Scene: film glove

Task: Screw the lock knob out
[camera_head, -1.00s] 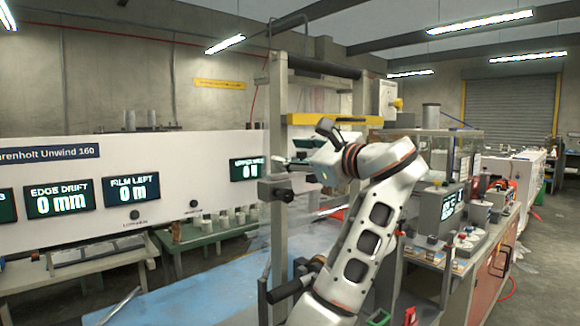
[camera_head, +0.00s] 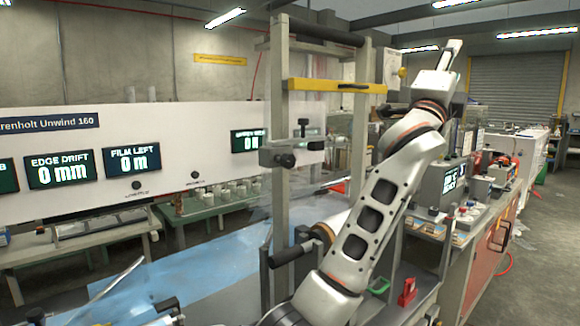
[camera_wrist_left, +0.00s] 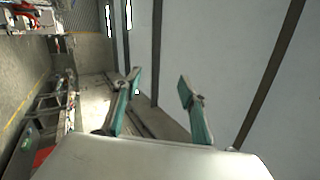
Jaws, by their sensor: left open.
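A grey clamp block (camera_head: 284,150) sits on the upright of the frame, with a round black knob (camera_head: 286,160) on its front. A small dark T-shaped knob (camera_head: 303,128) stands upright on the block's right end. I cannot tell for sure which of these is the lock knob. My left gripper (camera_head: 452,52) is raised to the upper right, well apart from both knobs, and points up. In the left wrist view its two green-padded fingers (camera_wrist_left: 158,100) are spread with nothing between them. My right gripper is not in view.
A yellow crossbar (camera_head: 335,86) spans the frame above the clamp. A black-handled roller (camera_head: 300,248) lies below it. A cluttered bench with red and green parts (camera_head: 407,291) stands at the right. The blue sheet (camera_head: 190,275) lies at the lower left.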

